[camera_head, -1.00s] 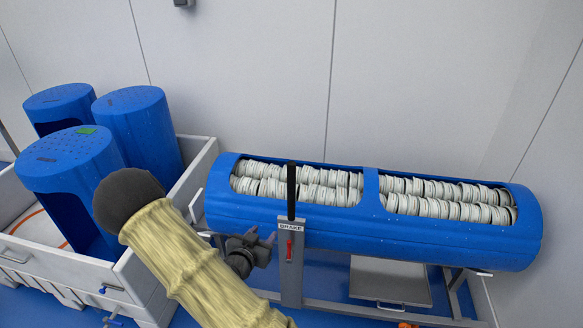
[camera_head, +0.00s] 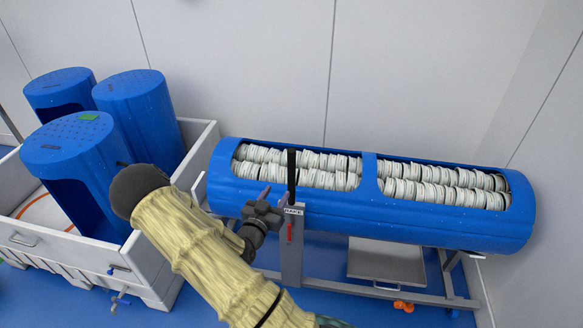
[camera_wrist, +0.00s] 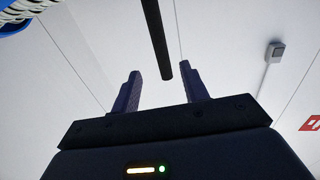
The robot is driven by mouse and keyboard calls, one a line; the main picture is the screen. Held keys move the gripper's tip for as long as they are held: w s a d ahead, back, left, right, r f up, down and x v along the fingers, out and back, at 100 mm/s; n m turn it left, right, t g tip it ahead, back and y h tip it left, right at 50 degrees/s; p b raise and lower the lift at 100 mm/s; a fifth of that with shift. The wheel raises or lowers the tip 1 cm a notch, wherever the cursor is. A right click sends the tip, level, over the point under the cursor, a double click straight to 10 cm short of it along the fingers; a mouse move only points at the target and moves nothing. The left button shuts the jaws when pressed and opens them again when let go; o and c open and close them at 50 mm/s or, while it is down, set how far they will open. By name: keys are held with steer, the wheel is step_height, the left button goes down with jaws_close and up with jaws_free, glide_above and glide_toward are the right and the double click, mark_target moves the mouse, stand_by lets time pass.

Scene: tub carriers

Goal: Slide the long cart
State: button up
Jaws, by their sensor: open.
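The long cart is a blue lying cylinder (camera_head: 330,208) on a grey frame, with two openings full of stacked whitish discs (camera_head: 300,165). An upright black lever (camera_head: 291,172) rises at its near side above a grey post marked BRAKE (camera_head: 292,250) with a red part. My gripper (camera_head: 276,196) is open beside the lever in the head view, its fingertips close to it. In the wrist view the black lever (camera_wrist: 158,40) shows between and beyond the two open fingers of my gripper (camera_wrist: 162,88). Contact cannot be told.
A pale low-walled tub (camera_head: 165,262) at the left holds upright blue cylinders (camera_head: 75,160). A grey tray (camera_head: 385,262) sits under the cart's cylinder, with an orange item (camera_head: 403,306) near the floor. White walls stand close behind and at the right.

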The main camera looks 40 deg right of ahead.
mark_target(290, 172)
steer(key=p+x, duration=0.3)
steer(key=x, duration=1)
steer(key=shift+f, duration=0.1)
jaws_close()
